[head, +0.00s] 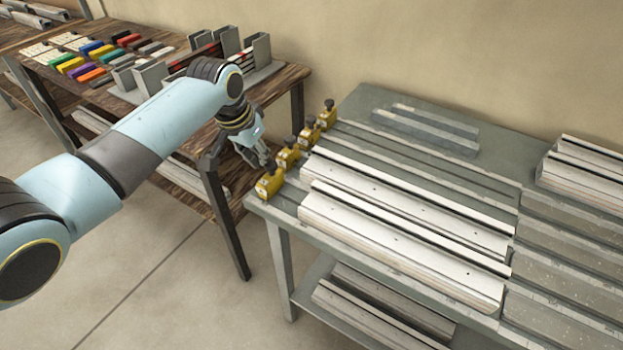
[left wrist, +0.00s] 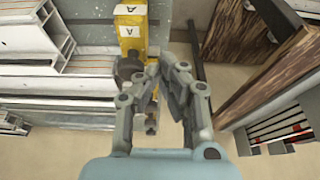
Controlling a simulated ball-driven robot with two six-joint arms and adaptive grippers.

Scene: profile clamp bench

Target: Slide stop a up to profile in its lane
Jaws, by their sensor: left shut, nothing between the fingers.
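A yellow stop marked A (left wrist: 131,38), with a dark knob, shows at the top of the left wrist view. In the head view a row of yellow stops runs along the bench's left end, among them the nearest stop (head: 270,184) and the one behind it (head: 288,154). I cannot tell for sure which of them is A. Pale profiles (head: 400,237) lie to the right of the nearer stops. My left gripper (head: 262,158) is shut and empty, just left of the row; its fingers (left wrist: 160,80) overlap the stop's lower part in the wrist view. Contact is unclear. My right gripper is out of view.
The grey bench (head: 368,103) has empty lanes and a loose grey bar (head: 425,122) at the back. More profiles (head: 580,168) lie at its right. A wooden table (head: 283,85) with racks and coloured blocks stands left, across a narrow gap. Bars lie on the lower shelf (head: 320,272).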

